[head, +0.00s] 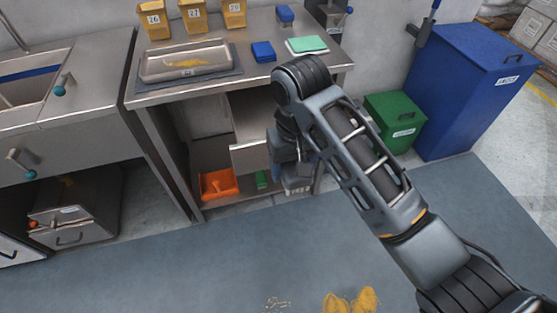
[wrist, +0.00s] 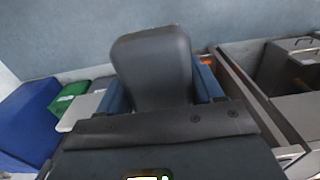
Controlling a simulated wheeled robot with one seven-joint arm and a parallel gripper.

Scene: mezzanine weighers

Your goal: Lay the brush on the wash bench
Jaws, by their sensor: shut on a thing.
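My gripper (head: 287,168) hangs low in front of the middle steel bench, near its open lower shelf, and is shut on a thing. Pale bristles (head: 297,187) show just below it, so the held thing looks like the brush; my arm hides most of it. In the wrist view a dark grey block (wrist: 152,68) fills the space between the blue-grey fingers and appears to be the held thing. A steel bench with a sunken basin (head: 75,65) and teal-knobbed taps stands at the left and looks like the wash bench.
The middle bench holds a steel tray (head: 150,77), numbered yellow tubs (head: 193,16), a blue block (head: 263,52) and a green pad (head: 307,44). An orange dustpan (head: 218,184) sits below. Green (head: 394,120) and blue (head: 465,90) bins stand right.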

